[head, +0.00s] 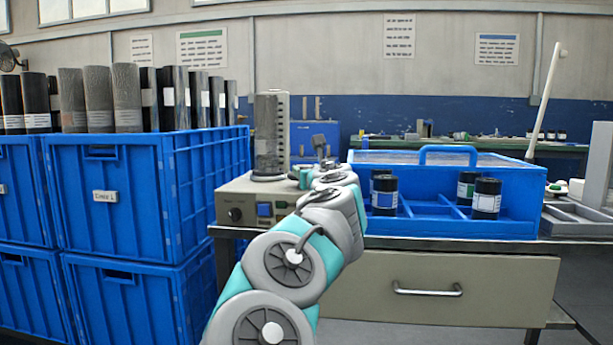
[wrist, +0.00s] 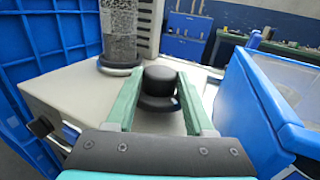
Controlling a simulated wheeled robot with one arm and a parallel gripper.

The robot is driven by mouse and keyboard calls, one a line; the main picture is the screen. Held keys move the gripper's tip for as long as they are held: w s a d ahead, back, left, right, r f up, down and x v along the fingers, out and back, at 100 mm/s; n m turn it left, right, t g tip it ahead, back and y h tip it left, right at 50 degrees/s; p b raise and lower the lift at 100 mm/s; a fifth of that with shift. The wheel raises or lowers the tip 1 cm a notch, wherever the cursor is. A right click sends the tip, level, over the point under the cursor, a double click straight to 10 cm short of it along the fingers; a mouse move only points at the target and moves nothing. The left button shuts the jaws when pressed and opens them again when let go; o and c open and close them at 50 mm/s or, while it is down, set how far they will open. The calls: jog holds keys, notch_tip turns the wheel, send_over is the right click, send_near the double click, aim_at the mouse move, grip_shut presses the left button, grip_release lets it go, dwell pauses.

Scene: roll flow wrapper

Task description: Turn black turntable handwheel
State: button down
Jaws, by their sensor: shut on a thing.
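The black handwheel (wrist: 160,82) stands on top of the beige machine box (wrist: 75,95), seen in the wrist view. It has a round black cap over a wider base. My gripper (wrist: 160,75) has its two green fingers on the left and right of the handwheel and is shut on it. Behind and left, a grey wrapped roll (wrist: 118,30) stands upright on a dark round turntable base (wrist: 119,66). In the head view the roll (head: 267,135) and beige box (head: 235,190) show left of my arm. My arm largely hides the gripper and handwheel there.
Blue crates (head: 110,215) with dark upright rolls stand close on the left. A blue divided bin (head: 430,160) with several black labelled rolls stands right of the beige box on the bench. A front knob (head: 234,214) and blue switch (head: 264,209) are on the box's front.

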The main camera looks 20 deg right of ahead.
jog(key=shift+r, duration=0.1)
dwell(0.4)
jog(key=shift+c, duration=1.4)
grip_release()
jog(key=shift+s, duration=0.1)
jog(key=v, duration=0.7)
jog(key=shift+s, duration=0.35)
